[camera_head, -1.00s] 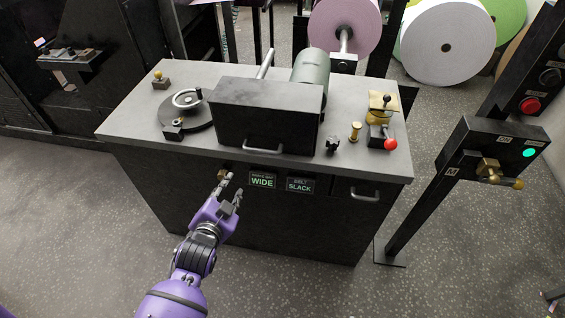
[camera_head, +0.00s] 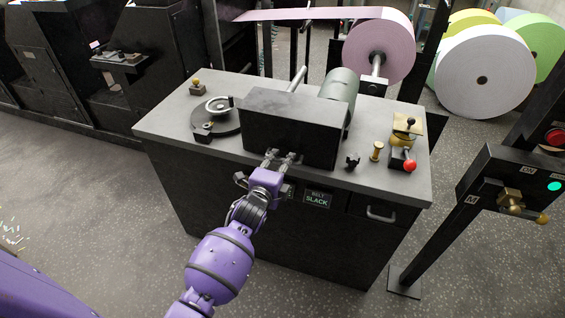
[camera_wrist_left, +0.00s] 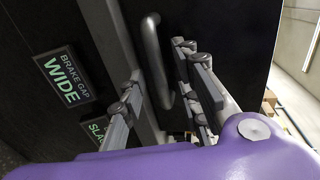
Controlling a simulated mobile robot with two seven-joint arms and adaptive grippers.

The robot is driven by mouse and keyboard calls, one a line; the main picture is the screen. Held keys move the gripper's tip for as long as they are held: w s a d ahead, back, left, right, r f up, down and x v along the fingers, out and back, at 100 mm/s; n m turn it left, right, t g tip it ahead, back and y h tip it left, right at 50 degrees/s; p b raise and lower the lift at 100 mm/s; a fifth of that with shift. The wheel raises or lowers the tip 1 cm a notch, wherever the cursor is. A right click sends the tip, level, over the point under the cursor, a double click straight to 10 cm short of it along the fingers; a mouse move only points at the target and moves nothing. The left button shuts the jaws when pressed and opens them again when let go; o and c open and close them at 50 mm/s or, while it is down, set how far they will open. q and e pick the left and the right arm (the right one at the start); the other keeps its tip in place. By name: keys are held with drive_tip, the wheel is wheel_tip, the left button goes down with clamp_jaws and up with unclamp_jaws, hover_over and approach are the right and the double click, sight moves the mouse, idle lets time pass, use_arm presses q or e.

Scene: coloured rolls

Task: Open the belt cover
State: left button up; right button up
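The belt cover (camera_head: 290,126) is a black box standing shut on the grey-topped bench. Its metal handle, low on the front face, is hidden by my left gripper (camera_head: 281,157) in the head view. In the left wrist view the curved handle (camera_wrist_left: 153,55) shows between the two fingers of the left gripper (camera_wrist_left: 162,68). The fingers are apart, one on each side of the bar, and I see no clear contact. My right gripper is not in view.
A black knob (camera_head: 352,160), brass post (camera_head: 377,150) and red-knobbed lever (camera_head: 409,164) stand to the right. A control post (camera_head: 440,238) rises beside the bench.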

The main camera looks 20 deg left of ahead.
use_arm(q)
drive_tip(key=shift+w+f, duration=0.15)
drive_tip(key=shift+w, duration=0.35)
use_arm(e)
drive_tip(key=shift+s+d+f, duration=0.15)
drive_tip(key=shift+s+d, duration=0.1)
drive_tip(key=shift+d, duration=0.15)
use_arm(q)
drive_tip(key=shift+c, duration=0.2)
clamp_jaws()
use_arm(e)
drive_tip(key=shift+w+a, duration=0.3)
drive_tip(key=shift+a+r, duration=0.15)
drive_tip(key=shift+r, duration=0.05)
